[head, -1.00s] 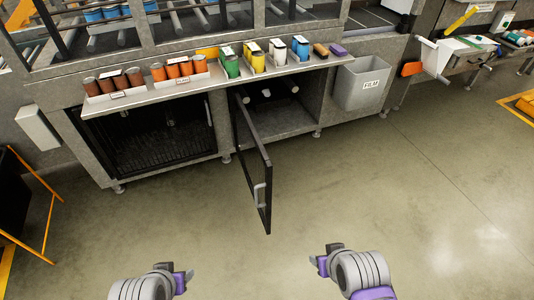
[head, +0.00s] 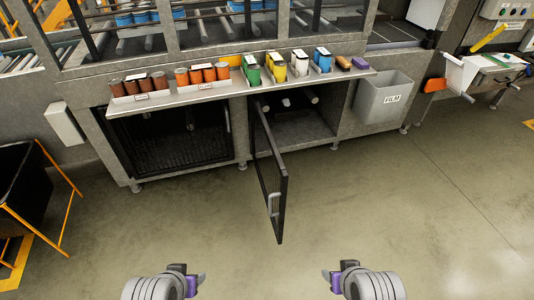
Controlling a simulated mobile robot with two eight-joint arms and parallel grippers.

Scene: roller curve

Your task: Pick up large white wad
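Inside the open cabinet bay under the shelf, a pale white piece (head: 287,102) shows, small and shadowed. Another pale piece (head: 311,95) is to its right. I cannot tell whether either is the large white wad. The dark cabinet door (head: 279,190) stands open toward me and covers the left part of the bay. My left gripper (head: 201,278) and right gripper (head: 327,276) are low in the picture, over the floor and well short of the cabinet. Nothing shows in either; their finger gap cannot be made out.
A shelf (head: 240,87) above the bay carries brown and orange cans and several coloured holders. A grey bin marked FILM (head: 383,100) stands right of the bay. A black cart with an orange frame (head: 25,185) is at the left. The floor (head: 400,200) before the cabinet is clear.

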